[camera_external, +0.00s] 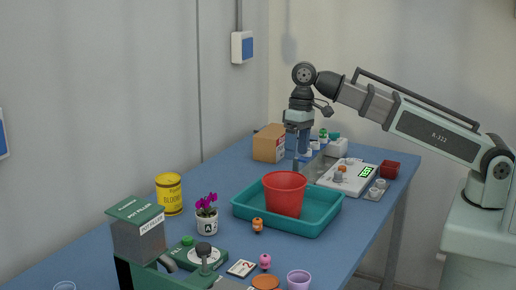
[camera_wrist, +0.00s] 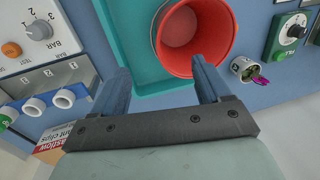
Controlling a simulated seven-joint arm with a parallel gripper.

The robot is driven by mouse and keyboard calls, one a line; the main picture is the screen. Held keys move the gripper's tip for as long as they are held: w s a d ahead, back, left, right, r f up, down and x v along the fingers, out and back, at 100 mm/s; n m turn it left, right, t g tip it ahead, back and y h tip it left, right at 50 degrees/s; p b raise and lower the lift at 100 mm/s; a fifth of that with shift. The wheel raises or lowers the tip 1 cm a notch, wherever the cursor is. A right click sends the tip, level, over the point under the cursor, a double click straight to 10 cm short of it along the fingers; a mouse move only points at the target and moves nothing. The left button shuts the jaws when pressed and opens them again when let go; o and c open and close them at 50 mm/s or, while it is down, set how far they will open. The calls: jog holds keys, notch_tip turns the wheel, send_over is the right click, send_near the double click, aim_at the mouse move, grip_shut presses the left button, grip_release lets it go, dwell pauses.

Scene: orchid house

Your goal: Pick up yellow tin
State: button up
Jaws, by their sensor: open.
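The yellow tin (camera_external: 169,193) stands upright on the blue table at the left, near the wall, with dark lettering on its side. It does not show in the wrist view. My gripper (camera_external: 300,163) is at the far part of the table, well away from the tin, beyond the teal tray. In the wrist view my gripper (camera_wrist: 165,85) has its two blue-grey fingers spread apart with nothing between them. The red pot lies beyond the fingertips there.
A teal tray (camera_external: 312,228) holds a red pot (camera_external: 285,196). A potted orchid (camera_external: 207,220) stands right of the tin, and a green-and-grey pot filler machine (camera_external: 138,232) stands in front of it.

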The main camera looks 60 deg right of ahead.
jog(key=o, duration=0.4)
jog(key=n+h, duration=0.2)
jog(key=n, duration=0.3)
send_over(167, 177)
jog(key=shift+s+a+r, duration=0.15)
jog(key=shift+s+r, duration=0.1)
jog(key=shift+r, duration=0.1)
jog(key=shift+w+n, duration=0.2)
jog(key=shift+n, duration=1)
jog(key=shift+f+n, duration=0.15)
jog(key=shift+n, duration=0.15)
notch_tip(167, 177, down, 8)
jog(key=shift+f, duration=0.15)
jog(key=shift+s+f, duration=0.2)
jog(key=shift+f, duration=2.4)
